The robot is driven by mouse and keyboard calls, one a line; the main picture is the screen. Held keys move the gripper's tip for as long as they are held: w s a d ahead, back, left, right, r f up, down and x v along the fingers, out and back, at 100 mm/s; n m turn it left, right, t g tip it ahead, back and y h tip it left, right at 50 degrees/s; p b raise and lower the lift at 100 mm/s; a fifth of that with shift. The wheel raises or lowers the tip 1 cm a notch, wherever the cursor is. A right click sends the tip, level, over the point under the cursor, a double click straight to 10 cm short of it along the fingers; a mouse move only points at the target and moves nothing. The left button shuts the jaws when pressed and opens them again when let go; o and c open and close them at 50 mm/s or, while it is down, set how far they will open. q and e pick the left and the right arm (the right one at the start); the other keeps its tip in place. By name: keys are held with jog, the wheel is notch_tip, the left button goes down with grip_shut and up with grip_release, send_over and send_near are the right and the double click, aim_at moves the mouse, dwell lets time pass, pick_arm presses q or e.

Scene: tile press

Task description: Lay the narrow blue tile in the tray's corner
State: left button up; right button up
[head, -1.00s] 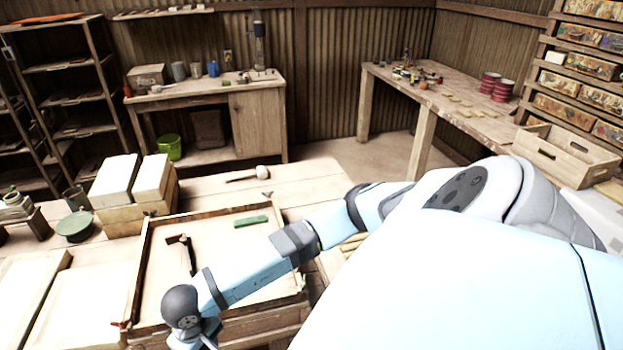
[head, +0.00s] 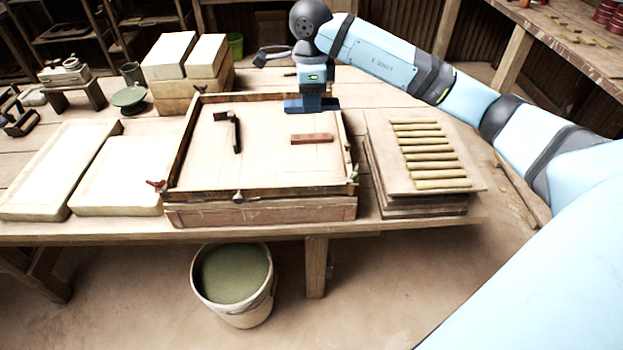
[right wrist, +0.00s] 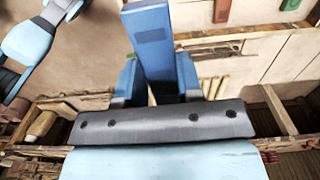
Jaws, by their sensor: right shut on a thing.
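My right gripper (head: 312,104) hangs over the back right part of the wooden tray (head: 270,192), near its back wall. In the right wrist view my blue fingers (right wrist: 156,88) are shut on the narrow blue tile (right wrist: 150,40), which sticks out between them. In the head view I cannot clearly tell the tile from the blue fingers, nor whether it touches the tray. The back right corner is partly hidden by the gripper. My left gripper is out of view.
A board stack with several yellowish strips (head: 428,140) stands right of the tray. Pale slabs (head: 122,178) lie left of it, and pale blocks (head: 168,54) stand at the back left. A bucket (head: 234,284) is on the floor in front.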

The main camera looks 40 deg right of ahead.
aim_at(311, 172)
jog(key=shift+d+f, duration=0.1)
jog(key=shift+f, duration=0.3)
notch_tip(311, 172, down, 19)
jog(key=shift+f, duration=0.15)
jog(key=o, duration=1)
jog(key=shift+o, duration=0.2)
